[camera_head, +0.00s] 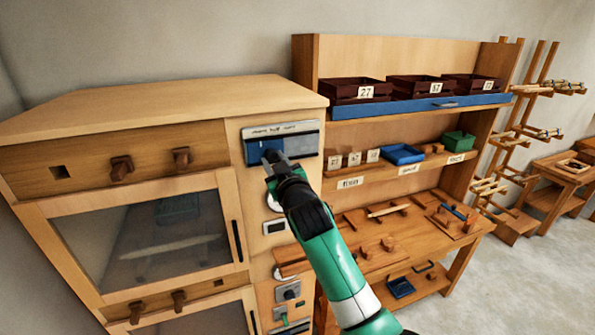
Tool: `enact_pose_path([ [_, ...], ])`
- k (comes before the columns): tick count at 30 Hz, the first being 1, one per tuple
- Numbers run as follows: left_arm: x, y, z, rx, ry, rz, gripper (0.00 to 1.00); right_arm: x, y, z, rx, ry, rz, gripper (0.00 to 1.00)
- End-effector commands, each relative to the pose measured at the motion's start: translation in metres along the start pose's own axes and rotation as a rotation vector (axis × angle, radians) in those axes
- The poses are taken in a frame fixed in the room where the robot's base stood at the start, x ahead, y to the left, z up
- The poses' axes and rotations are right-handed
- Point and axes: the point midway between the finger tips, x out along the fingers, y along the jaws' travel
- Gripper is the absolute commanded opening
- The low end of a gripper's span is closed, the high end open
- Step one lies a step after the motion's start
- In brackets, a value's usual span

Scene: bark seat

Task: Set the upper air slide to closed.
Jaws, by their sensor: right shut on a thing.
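The upper air slide (301,144) is a dark blue strip in a pale plate at the top of the control column on the wooden cabinet's right front. Small lettering runs along the plate's top edge, too small to read surely. My right gripper (271,158) is shut at the left-hand part of the slide, on what seems to be its tab. The jaws hide the tab, so its exact setting cannot be told. My left gripper is not in view.
The wooden cabinet (150,97) has glass doors and wooden knobs on the left. Below the slide are a small display (275,227) and lower controls (288,292). A shelf unit (400,58) with dark crates, a blue tray (403,154) and a workbench stands at right.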

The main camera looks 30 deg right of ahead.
Motion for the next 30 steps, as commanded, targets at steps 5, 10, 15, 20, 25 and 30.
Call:
enact_pose_path([
  [5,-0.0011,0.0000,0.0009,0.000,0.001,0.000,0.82,-0.0005,-0.0064,-0.0038,0.002,0.002,0.000,0.00],
  [10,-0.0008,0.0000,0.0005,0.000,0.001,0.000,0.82,-0.0007,-0.0070,-0.0043,0.002,0.002,-0.001,0.00],
  [15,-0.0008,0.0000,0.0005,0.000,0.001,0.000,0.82,-0.0007,-0.0066,-0.0042,0.002,0.003,-0.001,0.63],
  [20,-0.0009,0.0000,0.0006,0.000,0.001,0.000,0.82,-0.0005,-0.0055,-0.0035,0.002,0.001,0.001,0.68],
  [25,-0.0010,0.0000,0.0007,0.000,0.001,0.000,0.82,-0.0007,-0.0049,-0.0028,0.001,0.000,0.002,0.68],
  [30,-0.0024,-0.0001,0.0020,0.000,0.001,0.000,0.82,-0.0069,-0.0048,-0.0019,0.003,0.001,0.004,0.68],
])
